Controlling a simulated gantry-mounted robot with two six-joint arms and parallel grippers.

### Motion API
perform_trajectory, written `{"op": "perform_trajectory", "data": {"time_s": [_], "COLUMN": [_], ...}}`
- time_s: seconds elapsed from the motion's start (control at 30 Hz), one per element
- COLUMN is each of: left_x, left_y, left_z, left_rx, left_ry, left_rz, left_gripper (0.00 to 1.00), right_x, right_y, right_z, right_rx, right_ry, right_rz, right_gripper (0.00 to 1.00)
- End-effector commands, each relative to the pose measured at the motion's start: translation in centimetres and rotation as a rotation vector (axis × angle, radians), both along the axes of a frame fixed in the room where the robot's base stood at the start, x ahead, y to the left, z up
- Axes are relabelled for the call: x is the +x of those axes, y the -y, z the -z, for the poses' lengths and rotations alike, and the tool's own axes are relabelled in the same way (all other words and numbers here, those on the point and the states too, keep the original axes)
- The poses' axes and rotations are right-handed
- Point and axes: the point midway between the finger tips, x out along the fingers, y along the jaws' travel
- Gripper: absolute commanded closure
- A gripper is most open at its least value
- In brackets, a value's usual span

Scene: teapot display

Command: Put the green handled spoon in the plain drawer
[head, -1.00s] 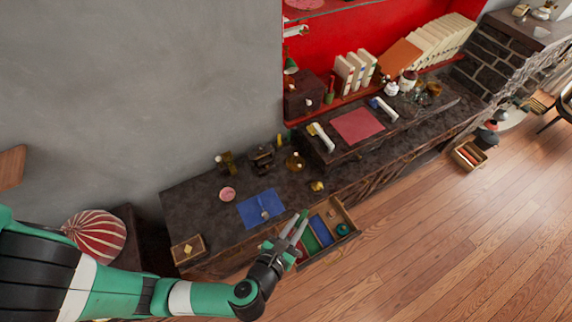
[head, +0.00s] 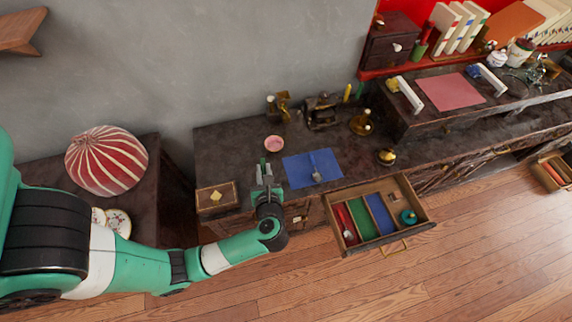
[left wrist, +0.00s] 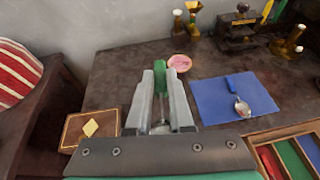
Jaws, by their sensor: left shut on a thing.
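My left gripper (head: 263,172) is shut on the green handled spoon (left wrist: 159,78). In the left wrist view the green handle sticks up past the fingertips; the spoon's lower part is mostly hidden between the fingers. The gripper is over the front left part of the dark counter, left of a blue mat (head: 298,172). An open drawer (head: 420,222) with red, green and blue lined compartments stands out from the counter, right of my gripper. I cannot tell which drawer is the plain one. My right gripper is not in view.
A spoon with a blue handle (left wrist: 232,84) lies on the mat. A wooden box with a yellow diamond (head: 216,197) is at the counter's left end. A pink dish (head: 274,143) and brass items stand behind. A striped red cushion (head: 106,160) is far left.

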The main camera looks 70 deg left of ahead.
Motion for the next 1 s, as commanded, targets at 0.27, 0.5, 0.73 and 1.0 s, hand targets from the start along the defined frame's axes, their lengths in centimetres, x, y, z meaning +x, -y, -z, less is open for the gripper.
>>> {"op": "perform_trajectory", "data": {"time_s": [0.27, 0.5, 0.73, 1.0], "left_x": [-1.1, -1.2, 0.4, 2.8], "left_y": [-2.8, -3.3, -7.8, -13.8], "left_z": [6.5, 6.6, 9.2, 14.2], "left_rx": [0.0, -0.001, -0.001, -0.001], "left_ry": [0.02, 0.02, 0.022, 0.018], "left_rz": [-0.095, -0.105, -0.112, -0.105], "left_gripper": [1.0, 1.0, 1.0, 1.0], "right_x": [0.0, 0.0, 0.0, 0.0], "right_y": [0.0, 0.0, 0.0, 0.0], "right_z": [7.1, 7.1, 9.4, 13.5], "right_rx": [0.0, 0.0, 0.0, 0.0], "right_ry": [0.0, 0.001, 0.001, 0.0], "right_rz": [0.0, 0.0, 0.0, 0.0], "right_gripper": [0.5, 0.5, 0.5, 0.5]}}
